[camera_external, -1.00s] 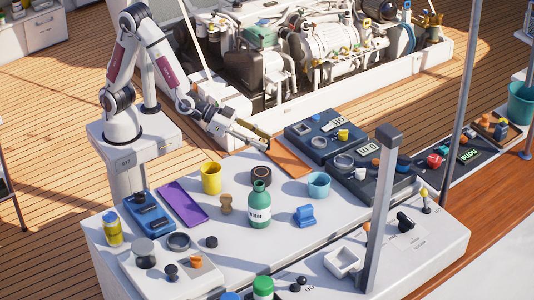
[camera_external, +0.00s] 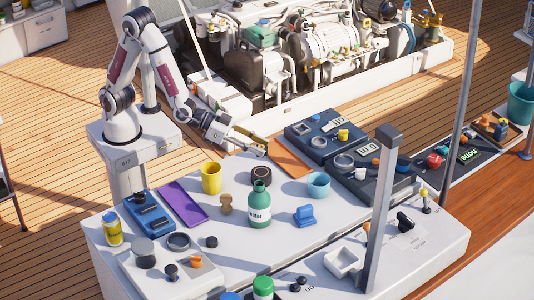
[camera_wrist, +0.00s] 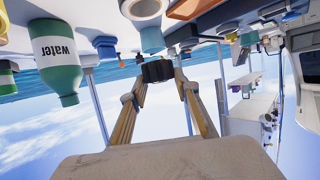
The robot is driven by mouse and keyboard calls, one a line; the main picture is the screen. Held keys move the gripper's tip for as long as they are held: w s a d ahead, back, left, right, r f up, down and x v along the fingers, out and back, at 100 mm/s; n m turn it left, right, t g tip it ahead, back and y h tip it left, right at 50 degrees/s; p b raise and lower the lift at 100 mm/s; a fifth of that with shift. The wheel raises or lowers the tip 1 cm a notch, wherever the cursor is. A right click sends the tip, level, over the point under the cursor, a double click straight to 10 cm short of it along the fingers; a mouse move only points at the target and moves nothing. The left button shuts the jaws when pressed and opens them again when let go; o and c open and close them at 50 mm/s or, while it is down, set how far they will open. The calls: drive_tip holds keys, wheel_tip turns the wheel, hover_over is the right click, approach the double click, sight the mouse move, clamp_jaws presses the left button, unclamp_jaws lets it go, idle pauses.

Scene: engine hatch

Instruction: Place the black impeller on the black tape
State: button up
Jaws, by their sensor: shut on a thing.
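My gripper (camera_external: 263,150) is above the far side of the white table, behind the black tape (camera_external: 260,177). In the wrist view my gripper (camera_wrist: 158,80) is shut on a small dark piece, the black impeller (camera_wrist: 157,71), held between the fingertips. The impeller is too small to make out in the external view. The black tape lies flat on the table, behind the green water bottle (camera_external: 260,208), and nothing rests on it. The wrist view is upside down, with the table along its top.
The yellow cup (camera_external: 211,178) stands left of the tape and the light blue cup (camera_external: 318,185) right of it. An orange mat (camera_external: 291,160) lies behind it. A wooden piece (camera_external: 226,203) and a blue piece (camera_external: 304,215) stand in front. Dark trays (camera_external: 370,185) are at the right.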

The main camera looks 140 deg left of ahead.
sight(258, 172)
drive_tip(key=shift+f, duration=1.55)
drive_tip(key=shift+f, duration=2.1)
drive_tip(key=shift+f, duration=0.15)
drive_tip(key=o, duration=1.2)
drive_tip(key=shift+s+r, duration=0.1)
drive_tip(key=shift+r, duration=0.1)
drive_tip(key=shift+v, duration=3.65)
